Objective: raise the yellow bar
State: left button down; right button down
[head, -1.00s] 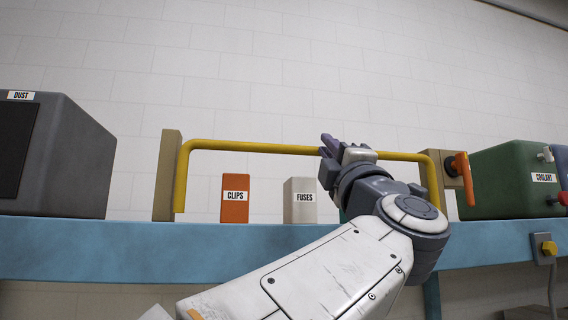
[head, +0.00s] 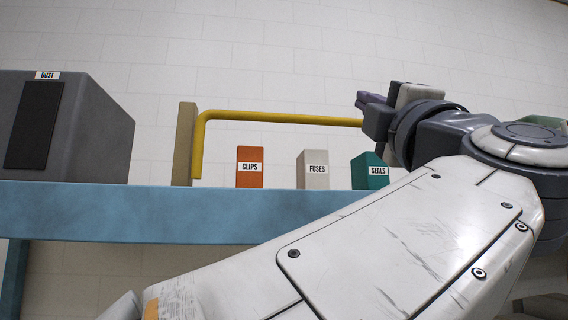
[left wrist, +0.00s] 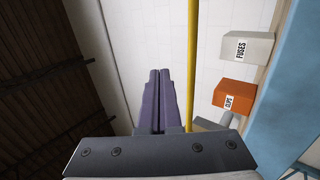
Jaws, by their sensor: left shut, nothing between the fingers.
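The yellow bar (head: 270,118) runs level above a blue shelf, with its left end bent down beside a tan post (head: 184,145). Its right part is hidden behind my left arm. My left gripper (head: 363,100) is shut and empty near the visible right end of the bar. In the left wrist view the purple fingers (left wrist: 159,73) are together, and the yellow bar (left wrist: 193,65) passes just right of them, outside the jaws. I cannot tell whether they touch it. My right gripper is not in view.
On the blue shelf (head: 150,212) stand an orange CLIPS box (head: 250,178), a pale FUSES box (head: 314,180) and a teal SEALS box (head: 372,184), below the bar. A large grey DUST box (head: 95,130) stands at left. The wall above the bar is clear.

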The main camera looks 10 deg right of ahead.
pick_arm(q)
jog(key=s, duration=0.3)
jog(key=s+b, duration=0.1)
jog(key=shift+s+a+f, duration=0.15)
jog(key=shift+a+f, duration=0.1)
jog(key=shift+f, duration=0.05)
